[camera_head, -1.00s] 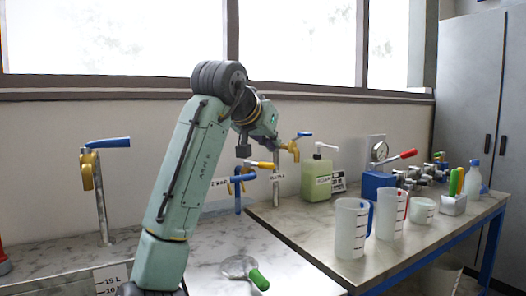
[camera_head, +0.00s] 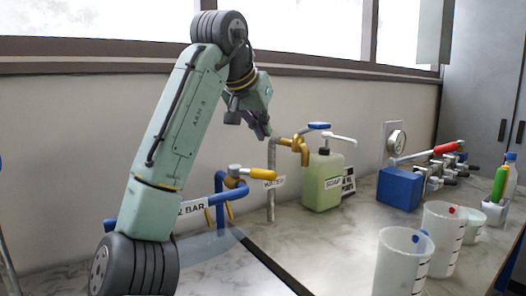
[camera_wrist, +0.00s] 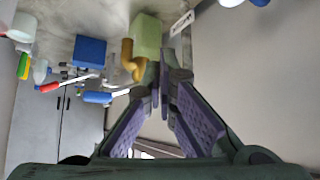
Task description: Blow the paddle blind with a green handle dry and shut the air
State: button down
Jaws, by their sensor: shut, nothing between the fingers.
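My gripper (camera_head: 262,132) is shut and empty, raised in front of the wall near the brass tap. Its fingertips also show in the wrist view (camera_wrist: 160,92). The air post is a blue bent pipe (camera_head: 219,190) with a valve and a yellow lever (camera_head: 258,174) that points right. The lever is below my gripper and apart from it in the head view. A pale bluish patch (camera_head: 215,244) shows on the bench below the pipe; I cannot tell what it is. The green-handled paddle blind is not visible in the current views.
A brass tap (camera_head: 298,146) with a blue lever (camera_head: 319,126) stands right of the air post, beside a green soap bottle (camera_head: 322,182). A blue box (camera_head: 399,188) and translucent jugs (camera_head: 403,265) stand farther right. The bench has clear room (camera_head: 310,240) in front of the soap.

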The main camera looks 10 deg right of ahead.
aim_at(255, 173)
jog(key=p+x, duration=0.2)
jog(key=x, duration=0.8)
jog(key=s+a, duration=0.1)
jog(key=s+a+f, duration=0.1)
jog(key=s, duration=0.1)
jog(key=shift+s+a, duration=0.15)
jog(key=shift+s, duration=0.05)
jog(key=shift+r, duration=0.1)
jog(key=shift+s+a+r+m+h+p, duration=0.15)
jog(key=shift+s+m+h+p, duration=0.2)
jog(key=shift+p, duration=0.2)
jog(key=shift+s+a+m+g, duration=0.25)
jog(key=shift+s+a+g, duration=0.1)
jog(key=shift+s, duration=0.1)
